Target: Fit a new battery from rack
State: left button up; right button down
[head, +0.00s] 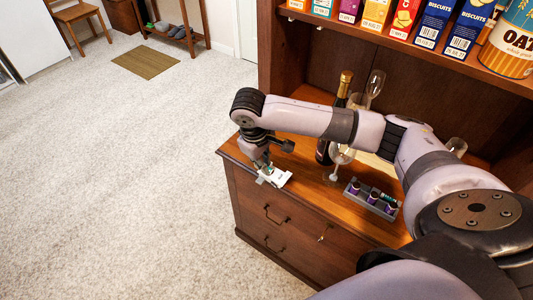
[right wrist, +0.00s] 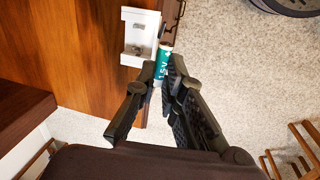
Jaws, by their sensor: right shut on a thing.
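My right gripper (head: 263,168) is at the front left corner of the hutch counter, over a small white device (head: 279,178). In the right wrist view the gripper (right wrist: 163,72) is shut on a green and white battery (right wrist: 164,62) marked 1.5V. The battery's far end is beside the lower right edge of the white device (right wrist: 138,18); I cannot tell whether they touch. The device has an open recess with metal parts inside. The grey rack (head: 351,191) stands further right on the counter, with several purple batteries and a teal one (head: 389,197). My left gripper is out of view.
A dark bottle (head: 323,150) and wine glasses (head: 341,154) stand behind the rack and my right arm. Food boxes (head: 434,22) fill the shelf above. The counter's front and left edges are close to the device. Carpeted floor (head: 120,170) lies open at the left.

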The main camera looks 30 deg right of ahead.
jog(key=shift+n+t+h, duration=0.4)
jog(key=shift+n+h, duration=0.1)
jog(key=shift+h, duration=0.1)
jog(key=d+f, duration=0.1)
jog(key=w+d+f+b, duration=0.1)
jog(key=d, duration=0.1)
jog(key=w+d+f+b, duration=0.1)
jog(key=shift+w+d+f, duration=0.15)
jog(key=shift+w+d, duration=0.1)
jog(key=shift+d, duration=0.15)
notch_tip(320, 180, down, 3)
jog(key=b, duration=0.4)
jog(key=shift+f, duration=0.15)
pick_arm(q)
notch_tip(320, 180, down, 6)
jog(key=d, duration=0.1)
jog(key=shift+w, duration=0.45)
pick_arm(e)
jog(key=shift+f, duration=0.65)
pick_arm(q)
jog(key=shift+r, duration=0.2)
pick_arm(e)
jog(key=shift+r, duration=0.1)
jog(key=shift+p, duration=0.45)
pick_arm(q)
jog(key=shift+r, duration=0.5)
